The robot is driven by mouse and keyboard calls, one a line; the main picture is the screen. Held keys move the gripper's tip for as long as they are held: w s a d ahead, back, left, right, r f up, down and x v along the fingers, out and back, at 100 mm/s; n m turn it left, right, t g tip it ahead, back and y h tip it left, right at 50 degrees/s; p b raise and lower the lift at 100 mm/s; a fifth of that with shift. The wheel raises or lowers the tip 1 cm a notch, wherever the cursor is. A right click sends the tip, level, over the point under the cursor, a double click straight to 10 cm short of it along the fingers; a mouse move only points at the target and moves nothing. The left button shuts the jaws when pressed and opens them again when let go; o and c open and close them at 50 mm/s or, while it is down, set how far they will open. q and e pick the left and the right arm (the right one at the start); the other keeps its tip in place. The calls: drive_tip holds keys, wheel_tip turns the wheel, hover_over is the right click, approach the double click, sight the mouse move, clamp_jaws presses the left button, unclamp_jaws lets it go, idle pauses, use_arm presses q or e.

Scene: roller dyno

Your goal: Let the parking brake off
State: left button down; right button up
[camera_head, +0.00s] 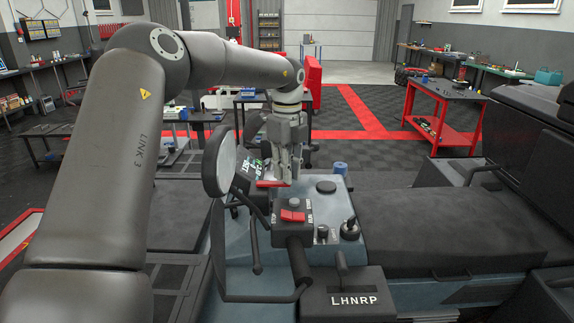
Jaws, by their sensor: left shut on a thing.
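My left gripper (286,178) points down over the vehicle's steering column area, at the far side of the control console. My right gripper is not in view.
A red rocker switch (292,216), a key switch (349,229) and a plate marked LHNRP (353,301) are on the near console. A round mirror (219,160) stands close left of the gripper. The black seat (450,232) lies to the right.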

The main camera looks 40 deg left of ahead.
use_arm(q)
drive_tip(key=c, duration=1.6)
unclamp_jaws()
drive_tip(key=shift+w+r, duration=0.1)
drive_tip(key=shift+r, duration=0.15)
drive_tip(key=shift+o, duration=1.2)
drive_tip(key=shift+a+f, duration=0.1)
drive_tip(key=shift+f, duration=0.05)
